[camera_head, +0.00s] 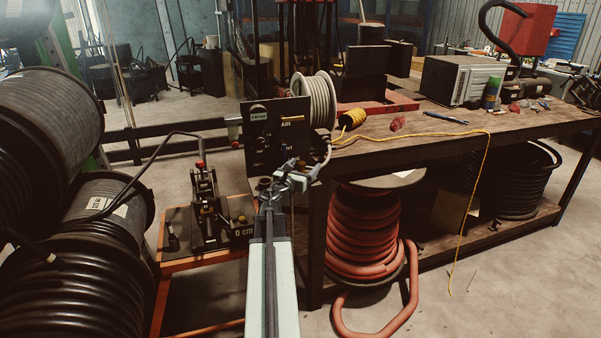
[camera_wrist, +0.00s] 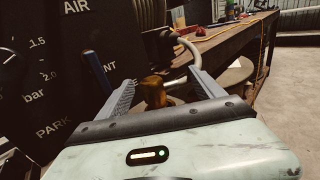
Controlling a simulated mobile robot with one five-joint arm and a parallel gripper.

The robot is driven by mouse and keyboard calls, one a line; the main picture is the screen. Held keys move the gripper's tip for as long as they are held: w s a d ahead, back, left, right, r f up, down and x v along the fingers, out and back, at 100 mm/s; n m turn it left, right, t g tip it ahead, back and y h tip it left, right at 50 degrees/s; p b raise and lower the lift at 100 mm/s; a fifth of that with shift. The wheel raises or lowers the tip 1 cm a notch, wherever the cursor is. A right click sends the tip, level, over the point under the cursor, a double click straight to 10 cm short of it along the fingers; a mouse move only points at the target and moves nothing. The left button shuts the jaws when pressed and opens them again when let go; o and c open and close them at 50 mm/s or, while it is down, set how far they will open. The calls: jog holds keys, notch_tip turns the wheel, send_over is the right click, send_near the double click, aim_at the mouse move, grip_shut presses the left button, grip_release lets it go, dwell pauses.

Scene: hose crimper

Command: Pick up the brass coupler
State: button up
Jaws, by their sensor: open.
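The brass coupler (camera_wrist: 153,92) shows in the wrist view as a short brown-gold cylinder between my two fingers, beside the dark AIR panel (camera_wrist: 50,75). My gripper (camera_wrist: 162,80) is open, with a finger on each side of the coupler and visible gaps; I see no grip on it. The coupler's lower end is hidden behind the gripper body. In the head view my gripper (camera_head: 300,176) is at the lower right of the AIR panel (camera_head: 276,135); the coupler cannot be told apart there.
A grey hose (camera_wrist: 183,46) curves down close to my right finger. The wooden workbench (camera_head: 450,128) stands to the right, with a red hose coil (camera_head: 362,235) under it. An orange-framed stand (camera_head: 190,259) with a black press (camera_head: 208,210) is left of my arm.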

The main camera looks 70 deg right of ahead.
jog(key=shift+d, duration=0.4)
jog(key=shift+a, duration=0.1)
jog(key=shift+c, duration=0.7)
grip_shut()
jog(key=shift+r, duration=0.1)
